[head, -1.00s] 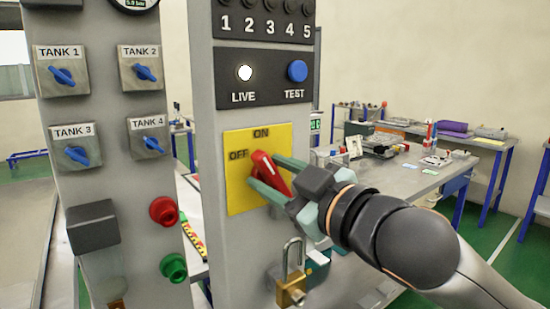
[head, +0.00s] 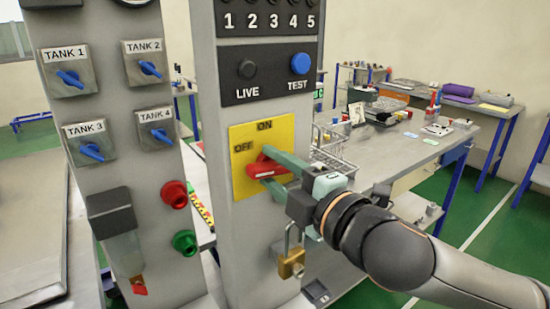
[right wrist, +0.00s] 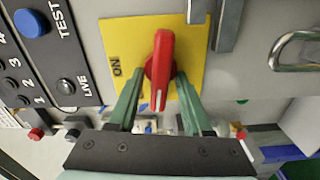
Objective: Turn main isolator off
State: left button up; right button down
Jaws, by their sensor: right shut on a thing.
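The main isolator is a red rotary handle (head: 264,168) on a yellow plate (head: 238,186) marked ON at the top and OFF at the left. The handle lies roughly level, its left end just below the OFF mark. My right gripper (head: 272,168) is shut on the handle from the right, one finger above and one below. In the right wrist view the handle (right wrist: 160,62) stands between the two green fingers of my right gripper (right wrist: 160,82). The LIVE lamp (head: 247,69) above is dark. My left gripper is not in view.
An open-shackled brass padlock (head: 291,263) hangs below the plate. A blue TEST button (head: 299,64) sits above. A left post holds several tank valves, a red button (head: 174,194) and a green button (head: 184,242). A cluttered bench (head: 400,150) stands behind my right arm.

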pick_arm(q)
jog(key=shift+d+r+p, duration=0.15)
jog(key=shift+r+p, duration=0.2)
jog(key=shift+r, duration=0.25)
pick_arm(e)
jog(key=shift+n, duration=0.8)
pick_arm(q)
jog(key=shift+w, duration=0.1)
pick_arm(e)
jog(key=c, duration=0.7)
grip_release()
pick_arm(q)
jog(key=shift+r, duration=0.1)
pick_arm(e)
jog(key=shift+d, duration=0.1)
